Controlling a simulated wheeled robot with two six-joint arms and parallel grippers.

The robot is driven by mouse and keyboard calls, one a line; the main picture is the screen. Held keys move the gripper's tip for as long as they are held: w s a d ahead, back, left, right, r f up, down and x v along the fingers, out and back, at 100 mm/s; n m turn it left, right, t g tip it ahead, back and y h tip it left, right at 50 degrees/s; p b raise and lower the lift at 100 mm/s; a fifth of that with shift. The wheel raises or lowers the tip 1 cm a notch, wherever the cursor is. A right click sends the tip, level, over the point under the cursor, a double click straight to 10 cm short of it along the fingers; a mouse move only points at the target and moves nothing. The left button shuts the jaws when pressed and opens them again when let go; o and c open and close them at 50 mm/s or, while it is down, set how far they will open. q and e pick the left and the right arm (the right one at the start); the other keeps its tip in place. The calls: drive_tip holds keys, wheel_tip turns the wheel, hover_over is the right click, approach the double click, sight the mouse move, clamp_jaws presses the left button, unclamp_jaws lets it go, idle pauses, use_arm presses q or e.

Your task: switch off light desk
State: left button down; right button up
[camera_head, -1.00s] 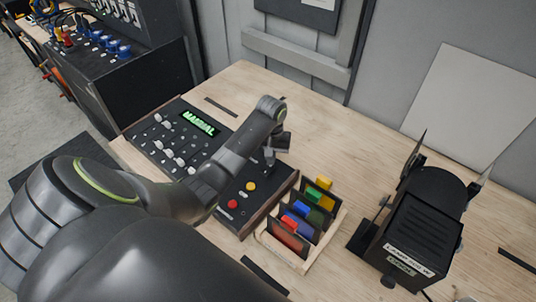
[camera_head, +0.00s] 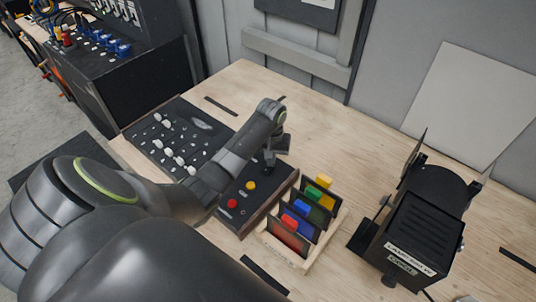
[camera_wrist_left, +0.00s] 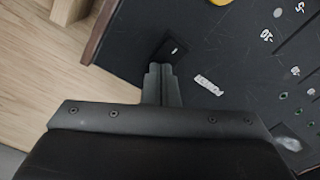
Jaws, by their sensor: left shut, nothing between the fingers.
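The light desk (camera_head: 160,137) is a black panel with white faders, small knobs, a red button (camera_head: 232,203) and a yellow button (camera_head: 250,185). Its display (camera_head: 201,123) is dark. My left gripper (camera_head: 269,158) is shut and empty, pointing down at the desk's right end. In the left wrist view, the shut fingertips (camera_wrist_left: 160,68) are at a small black rocker switch (camera_wrist_left: 173,48) beside a white label (camera_wrist_left: 210,85). They partly cover the switch; I cannot tell whether they touch it. My right gripper is not in view.
A wooden rack (camera_head: 287,255) with coloured filter frames stands close to the desk's right end. A black lamp (camera_head: 410,235) stands further right. A patch panel unit (camera_head: 125,85) is at the back left. The table behind the desk is mostly clear.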

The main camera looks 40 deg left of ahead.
use_arm(q)
drive_tip(key=shift+r+p, duration=0.85)
drive_tip(key=shift+r, duration=2.65)
drive_tip(key=shift+s+f, duration=0.1)
drive_tip(key=shift+s, duration=0.05)
